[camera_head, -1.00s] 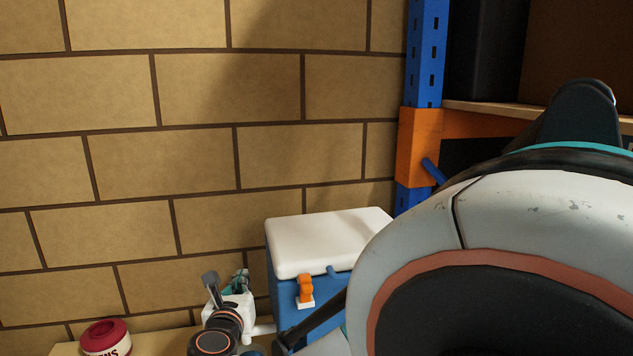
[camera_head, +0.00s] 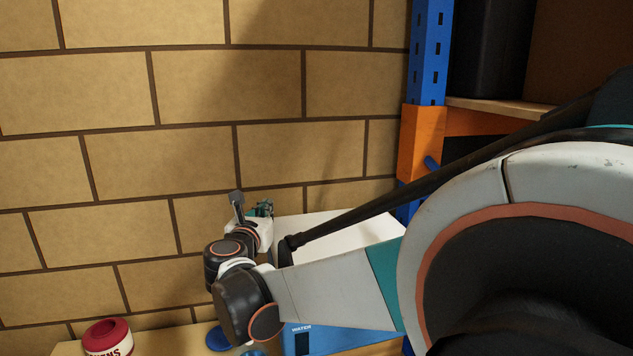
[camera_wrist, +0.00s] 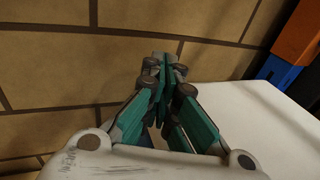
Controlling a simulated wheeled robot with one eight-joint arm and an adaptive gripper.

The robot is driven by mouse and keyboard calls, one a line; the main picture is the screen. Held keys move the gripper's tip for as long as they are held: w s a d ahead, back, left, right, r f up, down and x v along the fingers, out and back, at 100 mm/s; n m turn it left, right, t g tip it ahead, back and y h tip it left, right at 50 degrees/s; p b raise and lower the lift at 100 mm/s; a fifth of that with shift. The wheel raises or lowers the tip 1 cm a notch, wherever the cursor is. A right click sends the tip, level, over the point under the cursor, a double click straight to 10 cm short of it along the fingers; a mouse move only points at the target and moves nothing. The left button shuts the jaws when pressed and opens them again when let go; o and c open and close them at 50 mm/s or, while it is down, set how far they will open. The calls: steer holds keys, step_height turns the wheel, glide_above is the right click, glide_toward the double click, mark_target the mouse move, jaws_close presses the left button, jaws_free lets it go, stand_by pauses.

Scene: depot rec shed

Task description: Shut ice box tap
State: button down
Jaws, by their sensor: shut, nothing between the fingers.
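The ice box (camera_head: 318,341) is blue with a white lid (camera_head: 345,238) and stands against the brick wall. Its blue front shows a white WATER label low down. The tap is not visible now; my arm covers the part of the front where its orange handle showed earlier. My gripper (camera_head: 262,208) is raised near the lid's left back corner, apart from the tap. In the wrist view my gripper (camera_wrist: 168,65) has its teal fingers together and empty, pointing at the wall, with the white lid (camera_wrist: 245,115) at right.
A red and white ring-shaped item (camera_head: 107,338) stands on the wooden surface (camera_head: 175,343) at lower left. A blue round item (camera_head: 219,338) lies near the ice box. A blue and orange rack post (camera_head: 424,145) rises at the right. Wall space above the box is clear.

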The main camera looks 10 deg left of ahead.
steer(key=w+d+r+m, duration=0.1)
steer(key=w+d+r, duration=0.1)
steer(key=w+d+r+m+h, duration=0.1)
steer(key=w+d+r, duration=0.1)
steer(key=shift+w+d+r+m+p, duration=0.25)
steer(key=shift+d+r+m+p, duration=0.1)
steer(key=shift+r+m, duration=0.05)
steer(key=shift+w+d+r+h, duration=0.3)
steer(key=shift+d+h, duration=0.1)
